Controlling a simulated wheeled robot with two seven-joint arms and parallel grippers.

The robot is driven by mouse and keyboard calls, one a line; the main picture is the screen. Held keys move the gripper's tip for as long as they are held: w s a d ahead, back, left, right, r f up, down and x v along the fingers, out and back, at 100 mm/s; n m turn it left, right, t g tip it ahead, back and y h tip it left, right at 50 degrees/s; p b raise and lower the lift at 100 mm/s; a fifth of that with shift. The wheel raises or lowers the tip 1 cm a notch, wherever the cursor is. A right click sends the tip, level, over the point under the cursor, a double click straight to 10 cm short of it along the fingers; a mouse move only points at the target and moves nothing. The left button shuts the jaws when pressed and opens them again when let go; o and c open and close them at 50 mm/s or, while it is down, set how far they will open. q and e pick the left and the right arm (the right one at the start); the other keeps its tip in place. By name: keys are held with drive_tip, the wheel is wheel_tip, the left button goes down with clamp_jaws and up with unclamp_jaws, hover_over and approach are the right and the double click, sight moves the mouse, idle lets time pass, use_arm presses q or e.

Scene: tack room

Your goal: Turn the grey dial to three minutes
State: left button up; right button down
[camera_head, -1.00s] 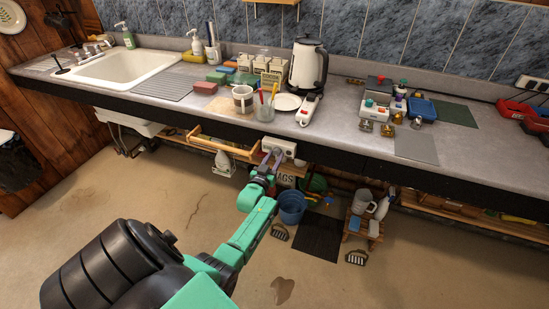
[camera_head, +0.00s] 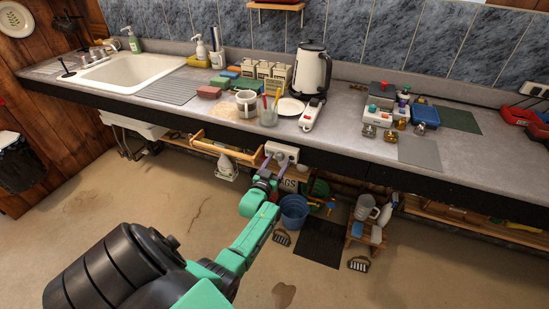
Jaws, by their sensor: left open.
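A small white timer box (camera_head: 290,150) is mounted under the counter's front edge near the middle of the view. Its grey dial (camera_head: 279,155) is small and partly behind my gripper, so its pointer and minute marks cannot be read. My left gripper (camera_head: 273,162) is open at the box's lower left, its grey fingers in front of the dial area. I cannot tell whether the fingers touch the dial. My right gripper is not in view.
The counter edge (camera_head: 215,128) runs just above the box. A wooden rail (camera_head: 222,150) is at the left below it. A blue bucket (camera_head: 294,211), a dark mat (camera_head: 319,240) and a small wooden stool (camera_head: 357,232) stand below. The floor at left is open.

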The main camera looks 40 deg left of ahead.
use_arm(q)
drive_tip(key=v, duration=1.4)
drive_tip(key=shift+s, duration=0.25)
drive_tip(key=shift+d, duration=0.15)
